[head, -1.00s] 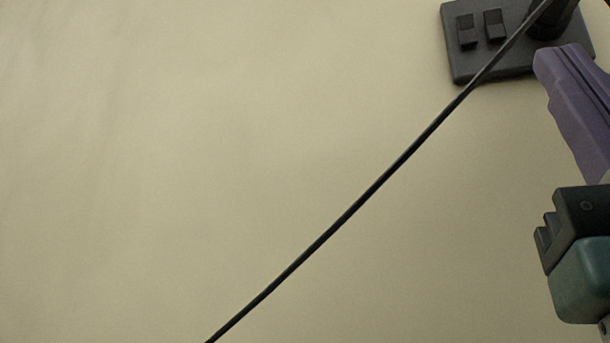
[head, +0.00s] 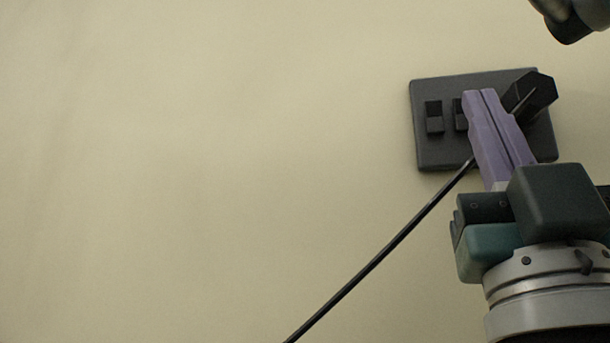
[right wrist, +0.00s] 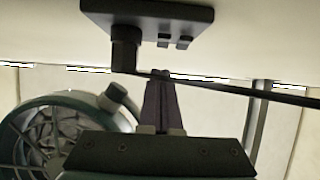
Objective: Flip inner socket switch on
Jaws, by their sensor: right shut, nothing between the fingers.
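A dark grey socket plate (head: 432,158) is fixed to the pale wall, at right in the head view and at the top in the right wrist view (right wrist: 195,14). It bears two small rocker switches. The outer switch (head: 434,117) is in clear sight. The inner switch (head: 459,114), beside the black plug (head: 538,90), is partly hidden behind my fingers. My right gripper (head: 479,94) has its purple fingers shut and empty, in front of the plate between inner switch and plug. The right wrist view shows the fingertips (right wrist: 160,74) apart from the switches. My left gripper is not in view.
A black cable (head: 380,258) runs from the plug down to the left, passing close to my right fingers. The wall (head: 200,150) left of the plate is bare. A round teal-rimmed thing with spokes (right wrist: 45,140) shows at lower left in the right wrist view.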

